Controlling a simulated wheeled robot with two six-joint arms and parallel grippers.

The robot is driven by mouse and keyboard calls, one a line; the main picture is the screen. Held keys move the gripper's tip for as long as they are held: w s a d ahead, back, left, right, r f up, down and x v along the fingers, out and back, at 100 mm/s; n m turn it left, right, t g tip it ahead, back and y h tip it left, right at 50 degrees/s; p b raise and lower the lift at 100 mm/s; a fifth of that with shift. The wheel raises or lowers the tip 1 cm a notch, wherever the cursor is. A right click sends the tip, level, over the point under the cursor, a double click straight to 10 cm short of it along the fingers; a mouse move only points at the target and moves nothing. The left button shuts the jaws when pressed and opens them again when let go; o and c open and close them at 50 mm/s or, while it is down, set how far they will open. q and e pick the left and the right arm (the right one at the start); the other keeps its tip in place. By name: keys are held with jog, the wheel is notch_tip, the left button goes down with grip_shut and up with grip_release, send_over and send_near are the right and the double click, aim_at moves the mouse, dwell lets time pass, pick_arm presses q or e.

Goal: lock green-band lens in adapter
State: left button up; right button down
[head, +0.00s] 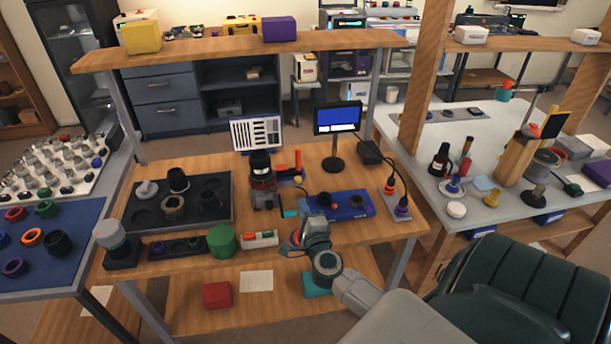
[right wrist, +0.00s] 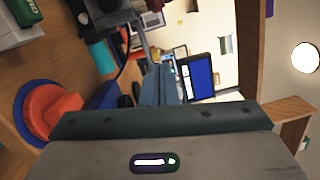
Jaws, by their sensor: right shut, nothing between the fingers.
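A dark upright lens-like cylinder (head: 260,165) stands on a red-ringed base at the middle of the bench. I cannot make out a green band on it or on the dark round parts on the black tray (head: 150,217). A blue block (head: 358,207) with dark round parts on top lies to the right; I cannot tell if it is the adapter. My right gripper (head: 316,222) is shut and empty, above the bench's front edge, in front of the blue block. The right wrist view shows its housing and dark fingers. My left gripper is not in view.
A red knob on a blue disc (right wrist: 50,112) is close beside my right gripper. A small monitor (head: 337,119) stands behind the blue block. A raised wooden shelf (head: 220,48) spans the back.

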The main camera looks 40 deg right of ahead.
jog(key=w, duration=0.2)
jog(key=w+p, duration=0.1)
jog(key=w+r, duration=0.1)
jog(key=w, duration=0.1)
jog(key=shift+w+a+p, duration=0.3)
jog(key=shift+w+a, duration=0.3)
jog(key=shift+a, duration=0.1)
jog(key=shift+f, duration=0.1)
